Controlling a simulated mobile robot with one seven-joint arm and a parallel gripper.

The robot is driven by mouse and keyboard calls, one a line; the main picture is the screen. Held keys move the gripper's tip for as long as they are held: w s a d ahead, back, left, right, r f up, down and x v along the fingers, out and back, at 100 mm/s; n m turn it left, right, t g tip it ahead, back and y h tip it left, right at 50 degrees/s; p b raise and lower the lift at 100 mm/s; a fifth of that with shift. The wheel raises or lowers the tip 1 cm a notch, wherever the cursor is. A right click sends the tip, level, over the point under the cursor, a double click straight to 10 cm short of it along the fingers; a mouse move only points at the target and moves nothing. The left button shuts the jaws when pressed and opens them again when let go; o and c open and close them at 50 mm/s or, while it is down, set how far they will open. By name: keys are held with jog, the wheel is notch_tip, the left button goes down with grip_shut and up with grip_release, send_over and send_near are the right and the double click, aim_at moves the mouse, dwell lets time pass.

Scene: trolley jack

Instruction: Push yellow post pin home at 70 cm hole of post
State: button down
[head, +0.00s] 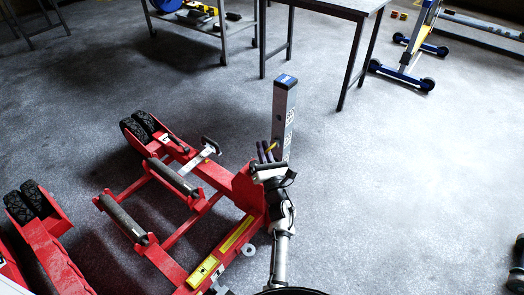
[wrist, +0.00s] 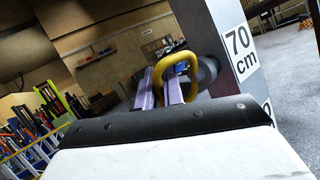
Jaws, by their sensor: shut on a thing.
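The grey post (head: 283,112) with a blue top stands upright on the red trolley jack (head: 235,225). In the wrist view the post (wrist: 225,30) carries a "70 cm" label (wrist: 241,50) on its right face. The yellow post pin (wrist: 192,68) shows as a ring handle against the post's left face, beside that label. A round dark grey part sits behind the ring at the post; whether the pin's shaft is in the hole is hidden. My gripper (wrist: 173,88) is shut on the yellow ring. In the head view my gripper (head: 265,150) is at the post, with a bit of yellow showing.
A steel table (head: 340,8) and a trolley with a blue item (head: 215,25) stand behind. A blue wheeled stand (head: 410,60) is at the back right. Another red jack part (head: 45,245) lies at left.

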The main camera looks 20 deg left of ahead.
jog(key=shift+w+d, duration=0.2)
jog(key=shift+w, duration=0.35)
jog(key=c, duration=1.4)
grip_release()
jog(key=shift+c, duration=0.2)
jog(key=shift+f, duration=0.1)
jog(key=b+v, duration=0.3)
jog(key=v, duration=1)
jog(key=shift+s+d+b, duration=0.25)
jog(key=shift+s+b, duration=0.05)
jog(key=shift+s, duration=0.05)
jog(key=shift+a, duration=0.1)
